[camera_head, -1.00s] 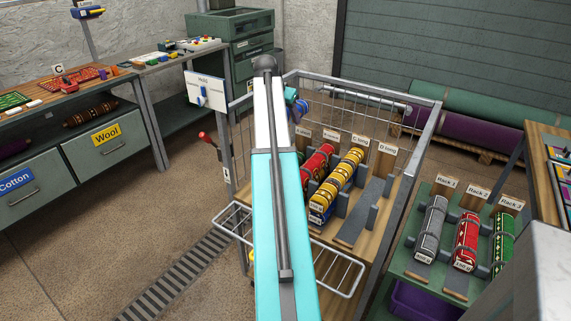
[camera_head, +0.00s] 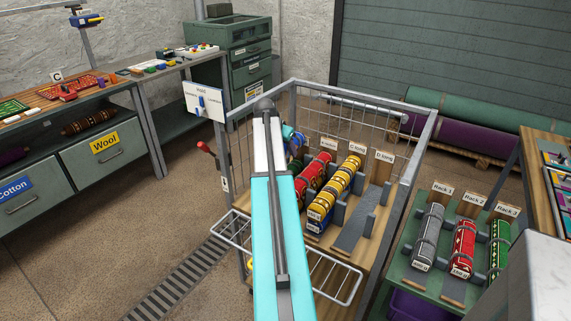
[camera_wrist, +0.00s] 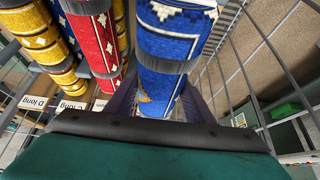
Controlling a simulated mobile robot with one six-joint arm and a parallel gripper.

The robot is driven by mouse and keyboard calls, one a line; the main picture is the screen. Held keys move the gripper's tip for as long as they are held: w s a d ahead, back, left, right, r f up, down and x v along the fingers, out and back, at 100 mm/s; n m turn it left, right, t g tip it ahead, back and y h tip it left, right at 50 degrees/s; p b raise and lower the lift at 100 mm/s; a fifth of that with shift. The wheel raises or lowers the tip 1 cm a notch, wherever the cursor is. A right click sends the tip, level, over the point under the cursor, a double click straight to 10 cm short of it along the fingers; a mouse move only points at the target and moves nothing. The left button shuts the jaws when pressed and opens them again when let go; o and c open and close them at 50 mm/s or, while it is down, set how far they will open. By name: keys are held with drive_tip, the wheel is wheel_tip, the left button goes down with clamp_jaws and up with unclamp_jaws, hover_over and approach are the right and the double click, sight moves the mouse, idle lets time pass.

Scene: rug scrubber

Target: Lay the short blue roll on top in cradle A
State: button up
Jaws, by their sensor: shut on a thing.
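My gripper (camera_head: 291,136) is in the left part of the metal cart, partly hidden behind my arm in the head view. It is shut on the short blue roll (camera_wrist: 172,45), which has white patterned trim. In the head view only a small blue part shows beside my gripper. The roll is over the leftmost cradle place, to the left of the red roll (camera_head: 313,178). Cradle A's label and supports are mostly hidden by my arm. I cannot tell whether the blue roll touches anything beneath it.
A yellow roll (camera_head: 345,180) lies right of the red one, with a blue roll end (camera_head: 318,222) low at its front. The D cradle (camera_head: 365,220) is empty. Wire cart walls surround the cradles. A rack (camera_head: 415,280) with several rolls stands at right.

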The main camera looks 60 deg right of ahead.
drive_tip(key=shift+f, duration=1.8)
drive_tip(key=shift+f, duration=0.15)
drive_tip(key=shift+f+p, duration=0.5)
drive_tip(key=shift+f, duration=1.3)
drive_tip(key=shift+f, duration=0.1)
drive_tip(key=o, duration=1.1)
